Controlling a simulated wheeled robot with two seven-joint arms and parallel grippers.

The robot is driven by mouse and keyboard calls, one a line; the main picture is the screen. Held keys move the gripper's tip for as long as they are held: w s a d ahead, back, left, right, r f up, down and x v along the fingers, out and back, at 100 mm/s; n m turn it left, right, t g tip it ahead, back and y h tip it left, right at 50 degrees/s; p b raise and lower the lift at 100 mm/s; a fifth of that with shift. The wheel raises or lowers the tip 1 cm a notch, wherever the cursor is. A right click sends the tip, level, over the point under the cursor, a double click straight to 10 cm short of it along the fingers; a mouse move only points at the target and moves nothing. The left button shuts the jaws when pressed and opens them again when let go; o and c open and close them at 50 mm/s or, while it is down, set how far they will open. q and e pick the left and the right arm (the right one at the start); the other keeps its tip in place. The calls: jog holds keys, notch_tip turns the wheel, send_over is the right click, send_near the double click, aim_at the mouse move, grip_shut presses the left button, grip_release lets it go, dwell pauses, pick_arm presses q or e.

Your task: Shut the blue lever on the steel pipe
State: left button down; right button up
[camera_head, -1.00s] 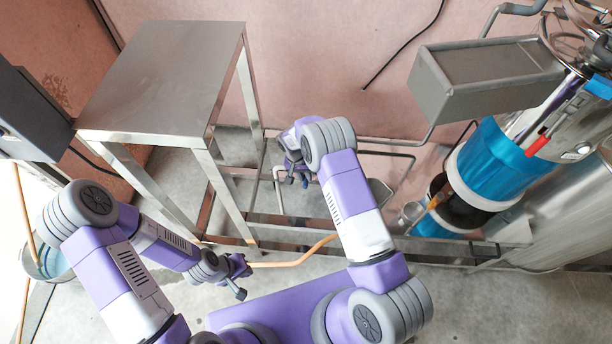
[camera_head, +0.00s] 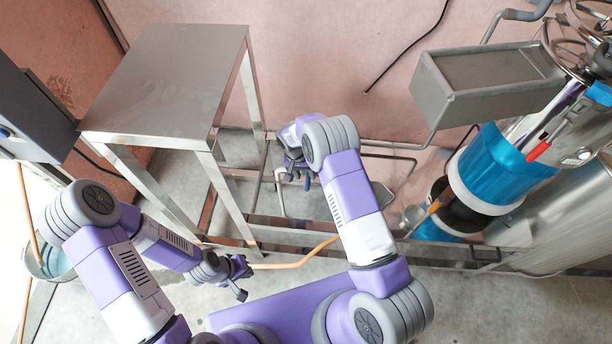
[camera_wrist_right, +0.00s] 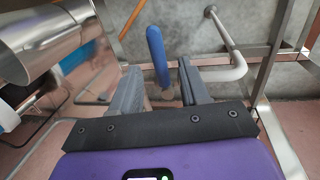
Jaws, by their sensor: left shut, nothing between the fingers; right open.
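The blue lever (camera_wrist_right: 157,55) stands between the two fingers of my open right gripper (camera_wrist_right: 158,82) in the right wrist view. It reaches out past the fingertips, and I see a gap on both sides of it. The steel pipe (camera_wrist_right: 226,42) runs beside it and bends round behind the right finger. In the head view only a small blue piece of the lever (camera_head: 307,183) shows below my right gripper (camera_head: 290,168); my arm hides much around it. My left gripper (camera_head: 241,284) is shut and empty over the floor, well away from the lever.
A steel table (camera_head: 165,80) stands to the left of the pipe, its legs close to my right gripper. A low steel frame rail (camera_head: 400,246) crosses behind my arms. A blue-and-steel machine (camera_head: 500,168) and a grey box (camera_head: 490,85) stand at the right.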

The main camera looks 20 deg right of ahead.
jog(key=r, duration=0.2)
jog(key=a+r, duration=0.1)
jog(key=r, duration=0.1)
jog(key=shift+w+r+p, duration=0.15)
jog(key=shift+r+p, duration=0.2)
jog(key=shift+p, duration=0.05)
jog(key=s+a+f+n+y, duration=0.1)
jog(key=s+a+f+y, duration=0.1)
jog(key=s, duration=1.1)
jog(key=s+a+f+n+t+y, duration=0.1)
jog(key=s+a+f+y, duration=0.2)
jog(key=s, duration=1.1)
jog(key=shift+a+y, duration=0.6)
jog(key=shift+a, duration=0.05)
jog(key=shift+d+f, duration=0.1)
